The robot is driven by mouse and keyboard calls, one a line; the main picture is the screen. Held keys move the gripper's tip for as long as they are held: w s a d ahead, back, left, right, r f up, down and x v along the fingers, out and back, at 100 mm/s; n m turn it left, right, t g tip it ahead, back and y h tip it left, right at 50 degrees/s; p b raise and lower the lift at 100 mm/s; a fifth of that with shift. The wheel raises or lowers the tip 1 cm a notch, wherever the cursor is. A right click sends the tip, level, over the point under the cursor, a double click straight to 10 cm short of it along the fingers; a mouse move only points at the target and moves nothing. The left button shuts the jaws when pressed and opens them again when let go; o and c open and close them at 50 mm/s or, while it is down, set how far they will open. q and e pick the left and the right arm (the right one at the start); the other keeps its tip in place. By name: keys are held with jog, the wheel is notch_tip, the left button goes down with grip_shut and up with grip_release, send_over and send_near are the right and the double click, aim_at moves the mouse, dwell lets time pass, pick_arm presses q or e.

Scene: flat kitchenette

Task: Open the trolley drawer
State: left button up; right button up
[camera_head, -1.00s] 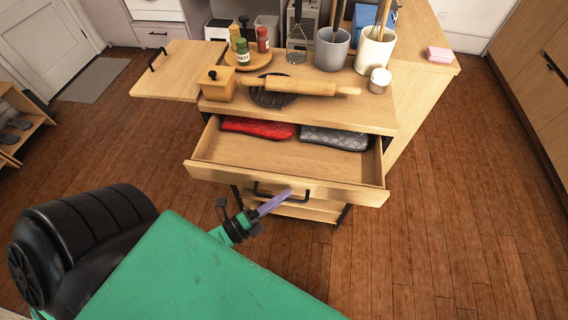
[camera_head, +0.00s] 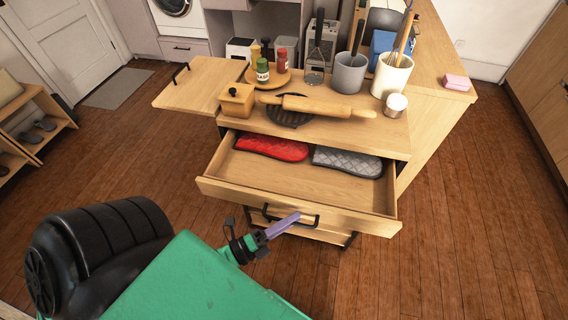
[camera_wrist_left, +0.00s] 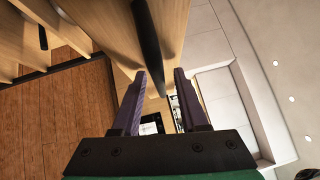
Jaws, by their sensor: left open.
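The wooden trolley (camera_head: 395,140) stands in the middle of the head view. Its top drawer (camera_head: 300,205) is pulled well out, and the inside shows. A black bar handle (camera_head: 312,222) is on the drawer front. My left gripper (camera_head: 290,222) is at this handle, with its purple fingers overlapping it in the picture. In the left wrist view, the fingers (camera_wrist_left: 160,75) are apart and the dark handle bar (camera_wrist_left: 148,40) runs beyond and between them. Whether they touch the bar I cannot tell. My right gripper is not in view.
A red mitt (camera_head: 272,148) and a grey mitt (camera_head: 347,161) lie in the drawer. A rolling pin (camera_head: 320,106), wooden box (camera_head: 237,100), jars and utensil pots crowd the trolley top. A side leaf (camera_head: 195,85) sticks out left. The wooden floor (camera_head: 460,240) right of the trolley is clear.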

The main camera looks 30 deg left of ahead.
pick_arm(q)
jog(key=b+v, duration=0.3)
jog(key=v, duration=1.1)
jog(key=shift+s, duration=0.25)
jog(key=shift+a+f, duration=0.1)
